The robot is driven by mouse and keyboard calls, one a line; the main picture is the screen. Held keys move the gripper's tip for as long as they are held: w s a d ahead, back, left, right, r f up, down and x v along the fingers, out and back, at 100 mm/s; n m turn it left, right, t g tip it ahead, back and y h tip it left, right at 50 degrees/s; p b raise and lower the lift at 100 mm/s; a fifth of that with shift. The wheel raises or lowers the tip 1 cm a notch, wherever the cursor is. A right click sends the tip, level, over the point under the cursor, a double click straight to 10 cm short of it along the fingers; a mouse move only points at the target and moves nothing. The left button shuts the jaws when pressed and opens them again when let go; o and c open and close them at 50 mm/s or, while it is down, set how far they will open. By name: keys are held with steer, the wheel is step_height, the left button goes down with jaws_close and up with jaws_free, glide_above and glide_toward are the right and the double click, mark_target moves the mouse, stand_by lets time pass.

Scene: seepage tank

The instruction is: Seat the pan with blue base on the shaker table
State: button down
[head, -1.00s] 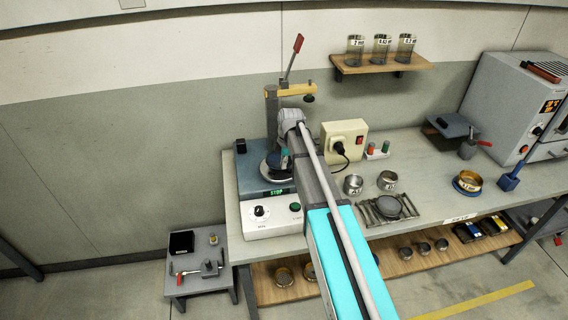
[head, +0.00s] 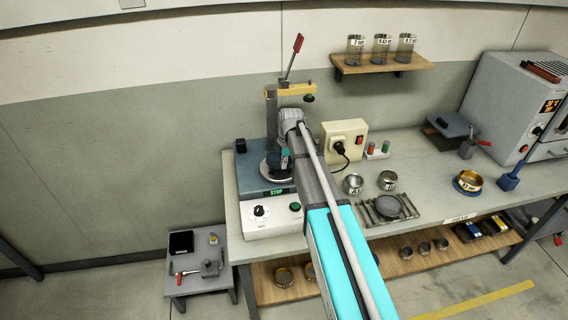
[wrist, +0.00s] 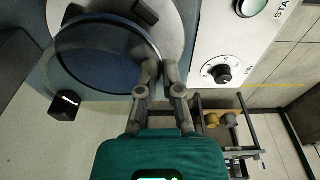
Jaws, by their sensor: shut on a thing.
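The pan with blue base (wrist: 105,60) shows in the wrist view as a dark blue round dish with a thin pale rim. My gripper (wrist: 162,92) is shut on its right edge. The pan overlaps the pale round shaker table (wrist: 174,30) and lies off to its left in that view; I cannot tell whether they touch. In the head view my gripper (head: 285,160) is over the shaker, and my arm hides much of the pan and table.
A clamp post with a red lever (head: 293,55) rises behind. A beige box (head: 343,140), sieves (head: 387,181) and a rack (head: 388,208) stand to the right. A small side table (head: 205,268) is lower left.

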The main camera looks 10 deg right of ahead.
steer(key=shift+f+b, duration=0.9)
steer(key=shift+f, duration=0.05)
steer(key=c, duration=0.7)
jaws_free()
steer(key=shift+r, duration=0.15)
